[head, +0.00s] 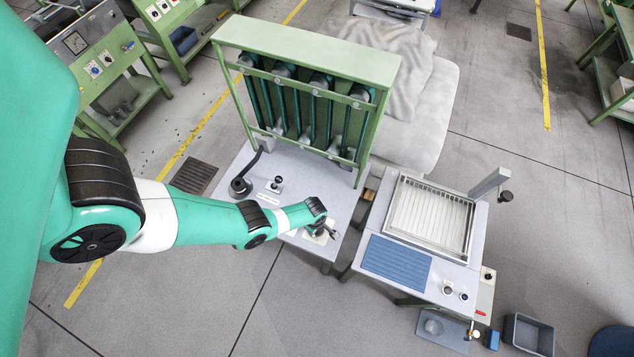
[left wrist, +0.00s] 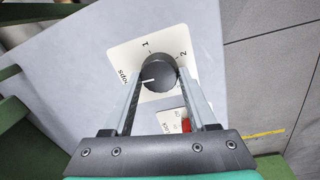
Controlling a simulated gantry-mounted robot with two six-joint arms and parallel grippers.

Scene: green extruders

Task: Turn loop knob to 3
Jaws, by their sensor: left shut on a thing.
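The black loop knob (left wrist: 158,74) sits on a white plate (left wrist: 125,55) in the left wrist view. Its white pointer line points left, toward a printed word that reads upside down. The numeral 1 is above the knob and 2 is at its upper right; no 3 can be made out. My left gripper (left wrist: 157,82) has one finger on each side of the knob and is shut on it. In the head view, my left gripper (head: 320,232) is at the right front of the grey panel (head: 300,185) and covers most of the knob.
A red switch (left wrist: 186,124) is on another plate just below the knob. A black lever (head: 240,186) and a small black knob (head: 277,181) are on the panel. A green rack (head: 310,45) with upright cylinders rises behind it. A grey machine (head: 420,240) stands to the right.

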